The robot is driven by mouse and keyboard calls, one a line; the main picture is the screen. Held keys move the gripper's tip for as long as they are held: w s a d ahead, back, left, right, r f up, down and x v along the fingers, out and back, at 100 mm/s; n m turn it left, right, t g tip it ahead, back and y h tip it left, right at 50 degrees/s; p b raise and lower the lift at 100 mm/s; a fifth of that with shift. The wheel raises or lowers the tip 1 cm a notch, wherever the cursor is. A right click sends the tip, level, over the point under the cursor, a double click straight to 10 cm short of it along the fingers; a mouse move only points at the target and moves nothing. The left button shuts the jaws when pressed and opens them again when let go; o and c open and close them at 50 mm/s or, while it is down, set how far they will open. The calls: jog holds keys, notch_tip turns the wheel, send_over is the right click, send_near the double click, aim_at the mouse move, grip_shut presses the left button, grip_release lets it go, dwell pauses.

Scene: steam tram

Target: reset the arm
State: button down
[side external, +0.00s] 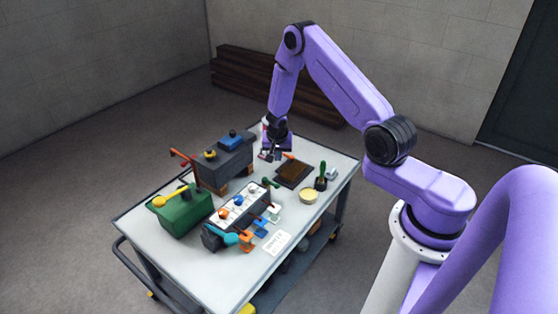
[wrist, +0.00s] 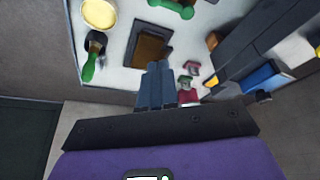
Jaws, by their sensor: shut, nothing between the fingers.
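My gripper (side external: 270,154) is at the far end of the trolley, just above its top, next to a dark brown tray. It is shut with nothing between the fingers. In the wrist view its closed fingers (wrist: 160,84) point toward the tray's near edge. My purple arm reaches over from the right side and bends down at the wrist. Small red and grey pieces (wrist: 187,85) lie beside the fingers in the wrist view; I cannot tell what they are.
The trolley top (side external: 170,252) carries a green box (side external: 185,215), a dark grey block (side external: 222,163), a panel with coloured knobs (side external: 240,207), the brown tray (side external: 294,174), a yellow dish (side external: 308,195) and a green-handled tool (side external: 321,178). Its front right corner is clear.

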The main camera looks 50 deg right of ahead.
jog(key=w+a+r+n+t+y, duration=0.1)
jog(key=a+r+n+y, duration=0.25)
jog(key=a+r, duration=0.55)
jog(key=w+a+r+n+t+y, duration=0.15)
jog(key=a+r+n, duration=0.3)
jog(key=a, duration=0.75)
jog(key=s+a+r+n+g+y, duration=0.25)
jog(key=s+a+r+n, duration=0.35)
jog(key=s+a, duration=0.5)
jog(key=s+r+n+g, duration=0.2)
jog(key=s+r+n, duration=0.1)
jog(key=s, duration=0.8)
jog(key=s+d+r+n+h, duration=0.2)
jog(key=s+d+n, duration=0.1)
jog(key=s, duration=0.4)
jog(key=s+d+r+n+h, duration=0.1)
jog(key=s+d+n, duration=0.3)
jog(key=s, duration=0.4)
jog(key=shift+s+d+r+h, duration=0.35)
jog(key=shift+d+r, duration=0.1)
jog(key=shift+d, duration=0.45)
